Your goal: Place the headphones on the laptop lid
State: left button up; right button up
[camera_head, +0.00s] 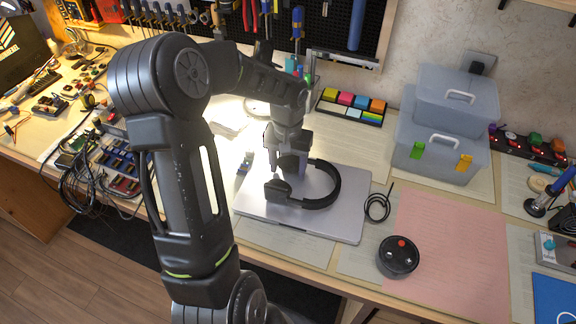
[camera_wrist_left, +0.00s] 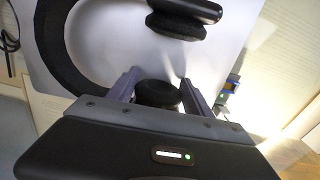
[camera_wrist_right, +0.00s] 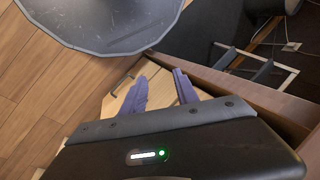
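The black headphones (camera_head: 334,192) lie over the closed silver laptop (camera_head: 345,222) on the bench, with the band curving to the right. In the left wrist view one ear cup (camera_wrist_left: 158,94) is between the fingers of my left gripper (camera_wrist_left: 158,84). The other ear cup (camera_wrist_left: 182,20) is beyond the fingertips. The fingers are apart and close to the cup's sides; I cannot tell whether they press on it. In the head view my left gripper (camera_head: 290,168) is low over the laptop's left part. My right gripper (camera_wrist_right: 163,80) is open and empty, away from the laptop.
A black round controller (camera_head: 398,257) and a coiled black cable (camera_head: 378,207) are right of the laptop. Colored sticky notes (camera_head: 350,106) and clear bins (camera_head: 440,150) stand behind. Tangled cables and electronics (camera_head: 105,160) crowd the left. The pink sheet (camera_head: 450,245) is mostly clear.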

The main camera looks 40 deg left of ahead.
pick_arm(q)
jog(key=o, duration=0.3)
notch_tip(320, 180, up, 12)
jog(key=shift+r, duration=0.2)
dwell(0.5)
